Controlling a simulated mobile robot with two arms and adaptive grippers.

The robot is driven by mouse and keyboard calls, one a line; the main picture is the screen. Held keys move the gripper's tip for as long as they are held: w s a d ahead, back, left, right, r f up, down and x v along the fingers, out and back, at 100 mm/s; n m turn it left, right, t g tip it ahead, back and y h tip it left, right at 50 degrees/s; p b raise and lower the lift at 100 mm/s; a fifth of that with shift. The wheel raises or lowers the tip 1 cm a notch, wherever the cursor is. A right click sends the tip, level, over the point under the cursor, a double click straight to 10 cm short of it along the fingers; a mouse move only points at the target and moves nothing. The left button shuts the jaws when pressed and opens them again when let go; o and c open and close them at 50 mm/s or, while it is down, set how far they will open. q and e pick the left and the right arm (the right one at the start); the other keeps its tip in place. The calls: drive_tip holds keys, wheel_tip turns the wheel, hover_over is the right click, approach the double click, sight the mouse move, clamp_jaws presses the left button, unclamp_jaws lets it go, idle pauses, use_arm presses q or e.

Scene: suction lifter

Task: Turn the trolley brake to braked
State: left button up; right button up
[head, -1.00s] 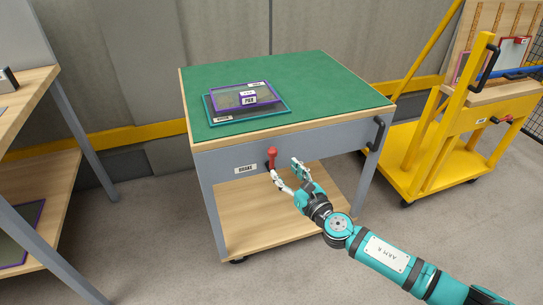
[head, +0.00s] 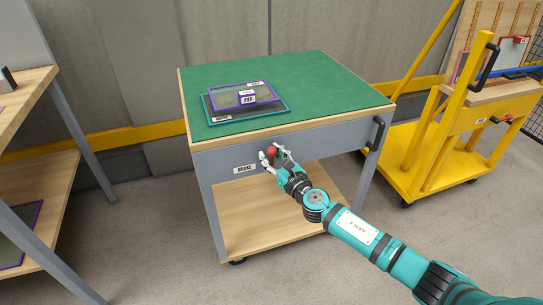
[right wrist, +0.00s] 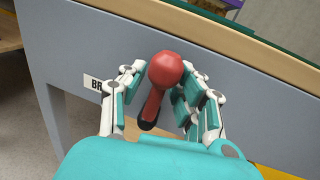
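The trolley (head: 285,141) has a green top and a grey front apron. Its red brake lever (head: 271,150) sits on the apron, right of the label reading BRAKE (head: 245,168). In the right wrist view the lever's round red knob (right wrist: 166,70) is near the camera, and its dark lower end points down and slightly left. My right gripper (head: 271,152) is at the lever, with fingers on both sides of the knob. The fingertips are drawn in close against it in the right wrist view (right wrist: 164,72). My left gripper is out of view.
A teal-framed panel (head: 215,119) and a purple-framed one (head: 222,104) lie stacked on the trolley top. A black handle (head: 377,133) is at its right corner. A yellow cart (head: 420,180) stands right, a wooden workbench (head: 30,95) left. Floor in front is clear.

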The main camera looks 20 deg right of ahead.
clamp_jaws()
drive_tip(key=shift+f, duration=0.1)
drive_tip(key=shift+a+f, duration=0.1)
drive_tip(key=shift+f, duration=0.1)
